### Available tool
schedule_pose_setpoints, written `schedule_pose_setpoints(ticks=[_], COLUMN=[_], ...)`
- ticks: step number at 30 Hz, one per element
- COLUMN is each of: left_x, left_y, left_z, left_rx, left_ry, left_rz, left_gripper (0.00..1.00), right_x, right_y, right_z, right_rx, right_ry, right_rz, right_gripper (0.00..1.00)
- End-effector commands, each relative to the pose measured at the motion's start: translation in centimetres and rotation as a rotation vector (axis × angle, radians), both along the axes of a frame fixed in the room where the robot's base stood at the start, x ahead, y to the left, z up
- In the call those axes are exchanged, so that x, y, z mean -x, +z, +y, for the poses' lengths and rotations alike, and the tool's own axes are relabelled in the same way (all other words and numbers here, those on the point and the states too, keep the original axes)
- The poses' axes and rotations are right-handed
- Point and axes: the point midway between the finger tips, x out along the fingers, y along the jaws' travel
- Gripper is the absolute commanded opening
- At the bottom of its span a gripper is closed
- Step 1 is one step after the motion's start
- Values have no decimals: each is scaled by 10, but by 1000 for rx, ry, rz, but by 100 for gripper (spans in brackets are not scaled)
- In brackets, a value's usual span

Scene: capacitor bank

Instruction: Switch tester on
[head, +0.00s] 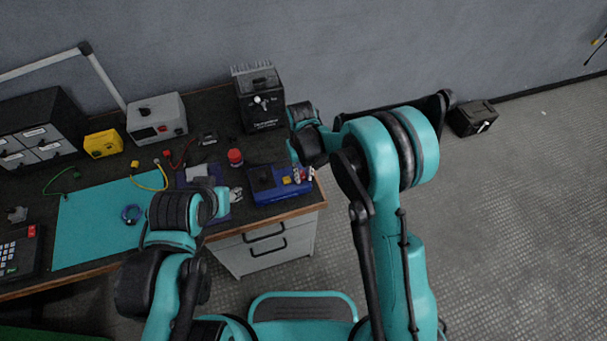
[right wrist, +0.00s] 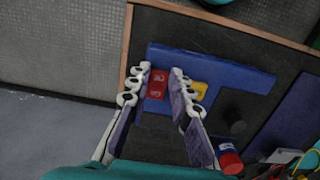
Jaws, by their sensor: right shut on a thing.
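The tester appears to be the blue box (head: 268,188) at the right front corner of the bench, with a yellow part and a dark knob. In the right wrist view its blue body (right wrist: 225,70) carries a red switch-like block (right wrist: 157,84), a yellow part (right wrist: 200,90) and a black knob (right wrist: 234,102). My right gripper (head: 302,175) is at the tester's right end. In the right wrist view its fingers (right wrist: 158,88) are closed on either side of the red block.
A red-capped jar (head: 235,157) stands close behind the tester. A black box (head: 261,102) stands at the back right, a grey unit (head: 157,118) and a yellow box (head: 103,144) further left. A teal mat (head: 95,222) covers the left front.

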Motion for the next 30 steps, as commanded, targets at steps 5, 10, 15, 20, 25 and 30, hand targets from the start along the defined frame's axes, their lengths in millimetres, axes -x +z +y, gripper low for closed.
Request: schedule_pose_setpoints(ticks=[5,10,15,20,25,30], left_x=[0,0,0,0,0,0], left_y=[-4,-5,-4,-4,-4,-4], left_z=[0,0,0,0,0,0], left_rx=[0,0,0,0,0,0], left_ry=[0,0,0,0,0,0], left_rz=[0,0,0,0,0,0], left_gripper=[40,40,40,40,40,40], right_x=[-6,-7,-6,-6,-7,-7], right_y=[0,2,3,3,3,4], right_z=[2,2,2,2,2,2], right_rx=[49,69,70,69,70,70], right_ry=[0,0,0,0,0,0], right_rz=[153,216,218,217,216,216], right_gripper=[0,0,0,36,41,41])
